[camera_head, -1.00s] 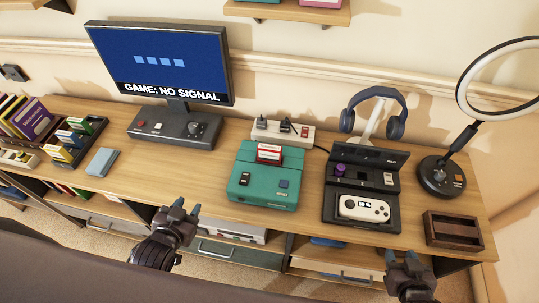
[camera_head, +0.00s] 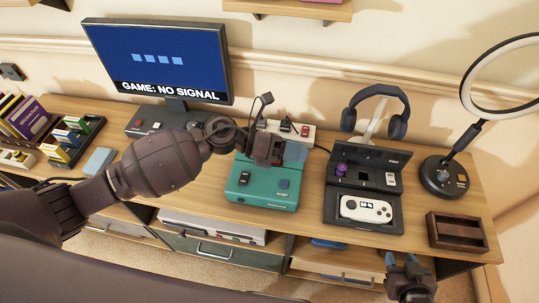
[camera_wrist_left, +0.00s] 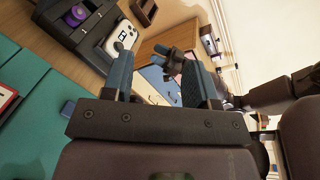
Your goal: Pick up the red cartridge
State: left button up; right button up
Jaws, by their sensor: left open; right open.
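The red cartridge (camera_wrist_left: 6,98) shows only in part at the left edge of the left wrist view, with a pale label, over the teal console (camera_head: 262,193). In the head view my left gripper covers most or all of it. My left gripper (camera_head: 283,150) is over the back of the console, its jaws apart. In the left wrist view nothing is held between its fingers (camera_wrist_left: 161,78), and the cartridge is off to their left. Whether it touches the cartridge is not clear. My right gripper (camera_head: 410,262) is open and empty at the desk's front edge.
A black console case (camera_head: 385,217) with a white controller (camera_head: 366,208) lies right of the teal console. A wooden tray (camera_head: 456,233), a ring lamp (camera_head: 444,176) and headphones (camera_head: 377,108) stand further right. The monitor (camera_head: 157,60) is behind my left arm.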

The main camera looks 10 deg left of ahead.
pick_arm(q)
jog(key=w+a+f+m+y, duration=0.3)
jog(key=w+a+m+y, duration=0.6)
jog(key=a+m+y, duration=0.15)
jog(key=shift+g+y, duration=0.45)
jog(key=shift+g, duration=0.05)
jog(key=x, duration=0.4)
jog(key=shift+s+a+f+b, duration=0.1)
jog(key=shift+s+f+b, duration=0.05)
jog(key=shift+b, duration=0.2)
jog(key=shift+d+f, duration=0.25)
jog(key=shift+f, duration=0.3)
jog(key=x, duration=0.4)
jog(key=shift+s+d+f, duration=0.15)
jog(key=shift+s+f, duration=0.05)
jog(key=shift+f, duration=0.15)
jog(key=shift+c, duration=1.1)
jog(key=c, duration=0.7)
grip_shut()
